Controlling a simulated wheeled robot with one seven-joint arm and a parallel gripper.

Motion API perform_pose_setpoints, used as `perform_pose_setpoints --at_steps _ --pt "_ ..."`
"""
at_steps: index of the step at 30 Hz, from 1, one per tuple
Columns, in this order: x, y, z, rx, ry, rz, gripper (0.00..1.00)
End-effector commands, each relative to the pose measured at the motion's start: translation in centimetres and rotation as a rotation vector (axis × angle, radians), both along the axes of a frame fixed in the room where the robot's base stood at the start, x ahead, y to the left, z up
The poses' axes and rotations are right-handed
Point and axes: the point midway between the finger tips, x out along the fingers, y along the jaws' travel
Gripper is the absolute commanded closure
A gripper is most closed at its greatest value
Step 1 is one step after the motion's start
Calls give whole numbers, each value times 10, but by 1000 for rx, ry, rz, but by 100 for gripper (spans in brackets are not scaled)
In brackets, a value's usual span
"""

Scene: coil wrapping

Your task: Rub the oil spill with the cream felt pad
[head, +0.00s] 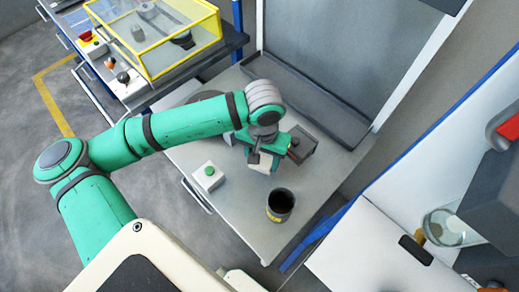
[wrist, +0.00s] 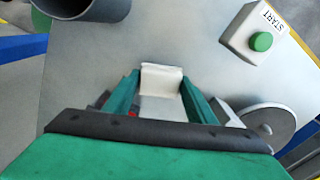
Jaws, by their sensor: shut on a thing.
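My gripper (head: 262,157) is over the grey table, in the middle of the head view. It is shut on a cream pad (head: 260,165), pale and block-like, which hangs at the fingertips. In the wrist view the pad (wrist: 162,78) sits between the two green fingers of my gripper (wrist: 162,90). I cannot tell whether the pad touches the table. I cannot make out the oil spill in either view.
A dark cup (head: 281,203) stands to the right of my gripper, near the table's front. A white START box (head: 208,178) with a green button is to the left. A dark box (head: 303,146) lies behind. Bare grey tabletop (head: 240,215) lies between cup and START box.

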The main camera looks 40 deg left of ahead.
Motion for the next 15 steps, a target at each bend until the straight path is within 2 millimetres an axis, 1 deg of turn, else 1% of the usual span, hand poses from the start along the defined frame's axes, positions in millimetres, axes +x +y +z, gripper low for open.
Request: perform_pose_setpoints --at_steps 15 --pt "4 -7 46 0 -2 -18 78"
